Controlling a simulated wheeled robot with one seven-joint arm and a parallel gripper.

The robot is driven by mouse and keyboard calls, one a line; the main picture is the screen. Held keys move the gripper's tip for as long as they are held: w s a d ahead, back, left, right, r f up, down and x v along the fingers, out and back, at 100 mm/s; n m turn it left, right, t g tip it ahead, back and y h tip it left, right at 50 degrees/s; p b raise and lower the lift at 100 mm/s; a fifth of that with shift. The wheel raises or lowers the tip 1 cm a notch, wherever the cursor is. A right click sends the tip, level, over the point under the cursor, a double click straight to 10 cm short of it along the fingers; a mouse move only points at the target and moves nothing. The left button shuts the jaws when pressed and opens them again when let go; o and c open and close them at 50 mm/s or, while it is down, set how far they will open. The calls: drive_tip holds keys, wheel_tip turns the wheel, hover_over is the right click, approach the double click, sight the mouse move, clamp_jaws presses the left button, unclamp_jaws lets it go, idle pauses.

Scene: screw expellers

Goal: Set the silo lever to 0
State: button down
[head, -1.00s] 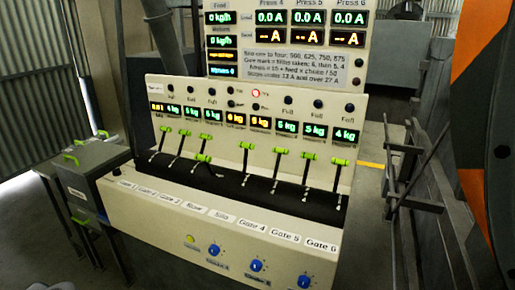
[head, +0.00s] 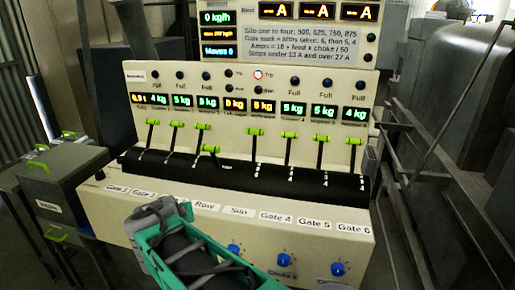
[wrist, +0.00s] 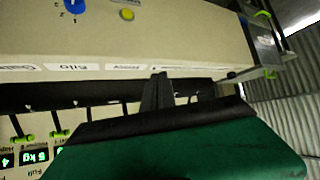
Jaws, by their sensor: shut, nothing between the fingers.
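The silo lever (head: 255,132) is the green-handled lever above the Silo label (head: 238,211), in the middle of the panel. Its handle is up, near the top of its slot. The lever just left of it (head: 210,149) has its handle lower than the others. My gripper, dark fingers in the wrist view (wrist: 157,92), is shut and empty. It is over the front edge of the panel, near the label left of the Row label, apart from the silo lever. In the head view my arm's end covers part of the label strip.
Other green-handled levers stand on both sides, with Gate 5 (head: 289,134) and Gate 6 (head: 355,141) labels at right. Blue knobs (head: 284,261) are on the front face. A grey box (head: 62,175) stands at left. Digital displays (head: 262,106) line the panel above the levers.

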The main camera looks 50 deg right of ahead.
drive_tip(key=d+m+h+b, duration=0.3)
drive_tip(key=d+h, duration=0.2)
drive_tip(key=d, duration=0.7)
drive_tip(key=s+d+r+m+h+b, duration=0.3)
drive_tip(key=s+d+r+h, duration=0.2)
drive_tip(key=d+r+h, duration=0.45)
drive_tip(key=w+d+y+p, duration=0.1)
drive_tip(key=w+d, duration=0.1)
drive_tip(key=d, duration=0.5)
drive_tip(key=w+d+y+p, duration=0.1)
drive_tip(key=w+d+p, duration=0.1)
drive_tip(key=d, duration=0.5)
drive_tip(key=shift+w, duration=0.75)
drive_tip(key=shift+r, duration=0.15)
